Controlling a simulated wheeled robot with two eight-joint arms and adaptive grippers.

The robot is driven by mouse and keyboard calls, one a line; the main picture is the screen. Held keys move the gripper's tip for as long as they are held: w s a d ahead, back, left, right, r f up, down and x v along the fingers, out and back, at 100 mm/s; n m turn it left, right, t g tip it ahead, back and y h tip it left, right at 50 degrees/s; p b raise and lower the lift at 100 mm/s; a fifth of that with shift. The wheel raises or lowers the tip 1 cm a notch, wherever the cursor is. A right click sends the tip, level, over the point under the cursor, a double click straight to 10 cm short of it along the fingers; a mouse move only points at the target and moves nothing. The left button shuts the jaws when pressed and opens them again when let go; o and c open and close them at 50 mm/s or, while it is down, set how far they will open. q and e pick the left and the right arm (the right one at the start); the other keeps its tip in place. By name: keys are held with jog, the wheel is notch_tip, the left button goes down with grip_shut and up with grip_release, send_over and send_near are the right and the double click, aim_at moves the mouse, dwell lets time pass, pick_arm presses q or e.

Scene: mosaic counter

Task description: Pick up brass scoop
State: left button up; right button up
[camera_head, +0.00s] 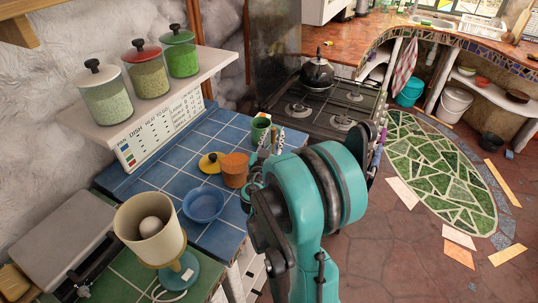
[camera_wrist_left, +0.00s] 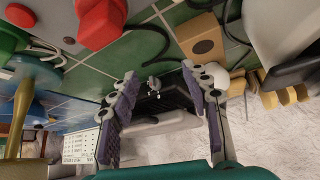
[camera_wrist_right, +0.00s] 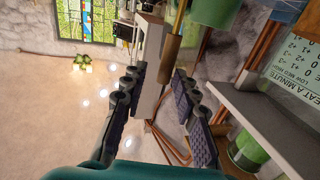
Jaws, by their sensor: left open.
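A brass-coloured thing (camera_wrist_right: 171,58), a thin rod with a thicker tan end, shows in the right wrist view beside a green cup; it looks like the brass scoop, but its full shape is hidden. My right gripper (camera_wrist_right: 158,82) is open, with the brass thing just beyond and between its fingertips; I see no grip on it. In the head view my right gripper (camera_head: 268,143) is over the blue tiles beside the green cup (camera_head: 260,128), largely behind my own wrist. My left gripper (camera_wrist_left: 160,77) is open and empty over the green tiles; it is outside the head view.
A shelf (camera_head: 200,77) with several jars is above. The stove (camera_head: 323,107) is beyond.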

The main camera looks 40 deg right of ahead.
pick_arm(q)
notch_tip(320, 180, down, 2)
jog(key=shift+f+b, duration=0.1)
jog(key=shift+b, duration=0.9)
pick_arm(e)
jog(key=x, duration=0.7)
jog(key=shift+w+f, duration=0.2)
jog(key=shift+w, duration=0.1)
jog(key=shift+a, duration=0.1)
grip_shut()
